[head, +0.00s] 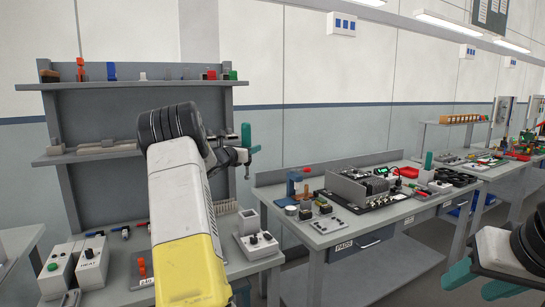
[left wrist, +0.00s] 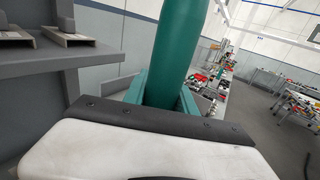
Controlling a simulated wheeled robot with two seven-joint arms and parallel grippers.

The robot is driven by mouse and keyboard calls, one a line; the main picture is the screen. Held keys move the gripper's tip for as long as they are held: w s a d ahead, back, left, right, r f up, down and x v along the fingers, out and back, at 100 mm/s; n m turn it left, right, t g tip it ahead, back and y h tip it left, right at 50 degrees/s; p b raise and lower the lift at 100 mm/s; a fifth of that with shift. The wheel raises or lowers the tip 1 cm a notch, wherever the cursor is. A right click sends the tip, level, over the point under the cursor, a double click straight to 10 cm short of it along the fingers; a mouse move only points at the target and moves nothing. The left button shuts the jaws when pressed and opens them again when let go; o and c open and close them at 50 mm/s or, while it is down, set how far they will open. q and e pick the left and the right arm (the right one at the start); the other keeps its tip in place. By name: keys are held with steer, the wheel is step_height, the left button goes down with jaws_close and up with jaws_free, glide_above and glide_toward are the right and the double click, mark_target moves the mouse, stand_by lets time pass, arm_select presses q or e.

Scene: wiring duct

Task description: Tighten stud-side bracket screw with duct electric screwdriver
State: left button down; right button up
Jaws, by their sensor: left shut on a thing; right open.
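My left gripper (head: 243,156) is raised in front of the shelf rack, its arm reaching across the left of the head view. It is shut on a teal-green screwdriver (head: 246,138), held roughly upright with a thin tip below. In the left wrist view the screwdriver (left wrist: 172,50) stands between the teal fingers (left wrist: 163,95). Grey duct-like lengths (head: 105,147) lie on the lower shelf; they also show in the left wrist view (left wrist: 65,38). My right gripper (head: 480,282) is open and empty at the lower right. I cannot make out the stud-side bracket or its screw.
A grey rack (head: 65,125) with small coloured parts stands behind the left bench (head: 215,265), which carries control boxes (head: 93,262). A second bench (head: 335,235) to the right holds electronics and a red-and-green device. Open floor shows at the right.

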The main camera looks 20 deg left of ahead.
arm_select(q)
steer(key=shift+r, duration=2.3)
